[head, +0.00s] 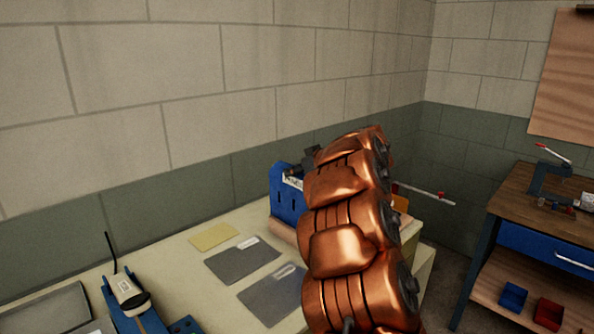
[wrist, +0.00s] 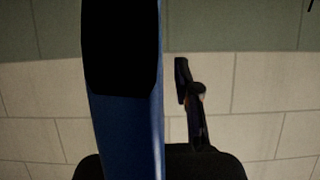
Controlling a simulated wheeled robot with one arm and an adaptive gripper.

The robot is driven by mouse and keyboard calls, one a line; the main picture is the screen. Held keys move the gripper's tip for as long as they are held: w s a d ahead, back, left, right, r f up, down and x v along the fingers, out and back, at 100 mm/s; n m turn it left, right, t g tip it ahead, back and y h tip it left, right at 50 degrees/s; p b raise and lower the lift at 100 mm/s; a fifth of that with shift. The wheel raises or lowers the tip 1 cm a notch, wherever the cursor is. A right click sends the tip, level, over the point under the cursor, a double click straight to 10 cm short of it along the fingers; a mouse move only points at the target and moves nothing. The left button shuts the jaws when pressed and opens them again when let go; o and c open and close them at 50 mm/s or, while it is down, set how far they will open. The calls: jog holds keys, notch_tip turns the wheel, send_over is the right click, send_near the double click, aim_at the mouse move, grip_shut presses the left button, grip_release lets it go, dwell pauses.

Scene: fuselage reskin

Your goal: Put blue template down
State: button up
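A long blue piece, which I take for the blue template (wrist: 125,135), fills the left middle of the wrist view, very close to the camera. A black area covers its upper part; I cannot tell if that is an opening or a dark part. It covers one finger and part of my gripper (wrist: 165,95). The other dark finger shows just right of its edge, with a narrow gap; the contact is hidden. The piece stays in the grip, raised before the wall. In the head view my copper arm hides most of my gripper.
A pale bench (head: 185,255) along the wall carries two grey sheets (head: 243,261), a yellow sheet (head: 213,236), a blue tool (head: 287,205) beside my arm and a scanner-like device (head: 128,295). A wooden-topped workbench (head: 540,205) with red and blue bins stands right.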

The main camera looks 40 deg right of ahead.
jog(key=shift+r+p, duration=0.2)
jog(key=shift+p, duration=0.1)
jog(key=shift+s+b, duration=0.3)
jog(key=shift+b, duration=0.05)
jog(key=b+v, duration=0.3)
jog(key=v, duration=0.8)
jog(key=shift+s+r+b, duration=0.15)
jog(key=shift+b, duration=0.15)
